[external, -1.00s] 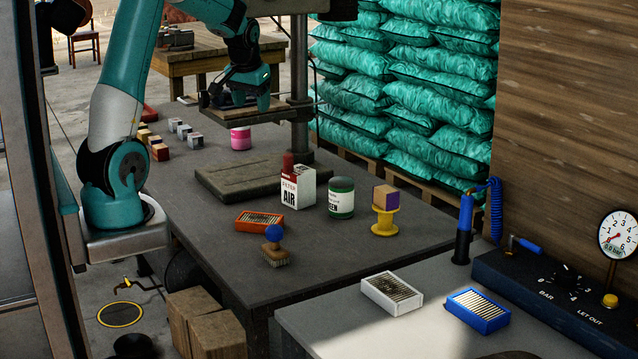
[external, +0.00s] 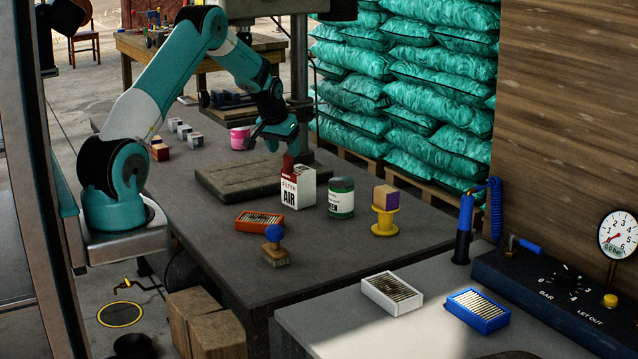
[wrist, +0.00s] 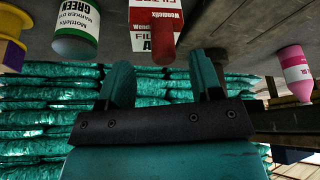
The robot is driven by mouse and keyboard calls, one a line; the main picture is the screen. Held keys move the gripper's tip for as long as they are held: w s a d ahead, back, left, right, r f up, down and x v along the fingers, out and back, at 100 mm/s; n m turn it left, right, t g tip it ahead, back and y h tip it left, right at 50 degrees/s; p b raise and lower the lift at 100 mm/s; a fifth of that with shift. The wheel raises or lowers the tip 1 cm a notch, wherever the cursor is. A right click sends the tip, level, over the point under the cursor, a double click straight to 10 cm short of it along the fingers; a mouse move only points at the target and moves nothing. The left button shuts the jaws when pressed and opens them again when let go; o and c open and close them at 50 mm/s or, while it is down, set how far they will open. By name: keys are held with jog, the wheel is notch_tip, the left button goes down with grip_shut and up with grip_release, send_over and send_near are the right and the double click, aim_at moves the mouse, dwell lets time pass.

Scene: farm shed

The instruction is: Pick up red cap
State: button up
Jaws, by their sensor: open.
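The red cap (external: 288,162) shows as a small upright red piece just behind and left of the white and red AIR filter box (external: 298,188). In the upside-down wrist view the red cap (wrist: 163,42) is a rounded red cylinder in front of the filter box (wrist: 145,12). Its lower part is hidden by the box in the external view. My gripper (external: 273,146) is above the table, a little above and left of the cap, its fingers apart and empty. In the wrist view the gripper (wrist: 163,75) has its two fingers spread on either side of the cap's line.
A pink bottle (external: 240,138) stands left of my gripper. A dark board (external: 225,180), a post (external: 299,100) and an orange tray (external: 259,221) are nearby.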

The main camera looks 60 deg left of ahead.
aim_at(287, 154)
jog(key=x, duration=0.2)
jog(key=p+x, duration=0.1)
jog(key=x, duration=0.2)
jog(key=shift+w+a+f, duration=0.2)
jog(key=shift+w+a, duration=0.05)
jog(key=c, duration=1)
jog(key=shift+c, duration=0.2)
jog(key=shift+r, duration=0.1)
jog(key=shift+w+r, duration=1.4)
jog(key=shift+r, duration=8.5)
notch_tip(287, 154, down, 20)
jog(key=shift+r, duration=0.15)
